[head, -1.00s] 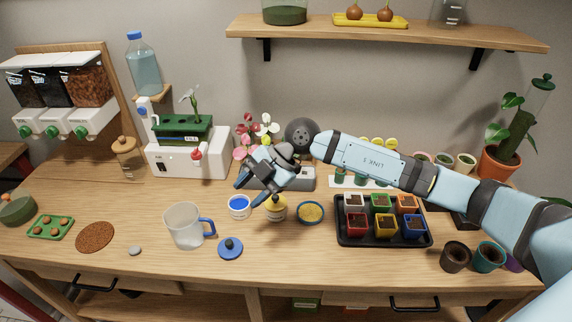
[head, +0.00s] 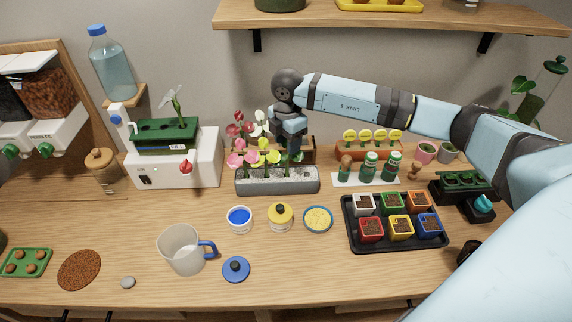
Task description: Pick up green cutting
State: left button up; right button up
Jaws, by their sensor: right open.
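My right gripper (head: 292,150) hangs from its dark wrist, pointing down over the back rows of cuttings. Its jaws are open. A small green cutting (head: 298,157) shows right at the fingertips, partly hidden by them; I cannot tell whether they touch it. It stands at the right end of the grey cutting holder (head: 277,182). Pink and yellow-green cuttings (head: 262,157) stand left of it in the same holder. My left gripper is not in view.
Red and white flowers (head: 250,122) stand close behind, left of my gripper.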

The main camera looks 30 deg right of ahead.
aim_at(287, 160)
notch_tip(287, 160, down, 2)
jog(key=shift+w+f, duration=0.1)
jog(key=shift+f, duration=0.65)
notch_tip(287, 160, down, 5)
jog(key=shift+w+d+r+p, duration=0.1)
jog(key=shift+w+p, duration=0.05)
jog(key=shift+p, duration=0.7)
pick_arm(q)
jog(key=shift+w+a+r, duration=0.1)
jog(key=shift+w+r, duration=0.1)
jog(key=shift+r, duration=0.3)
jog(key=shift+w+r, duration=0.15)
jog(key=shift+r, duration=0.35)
pick_arm(e)
grip_shut()
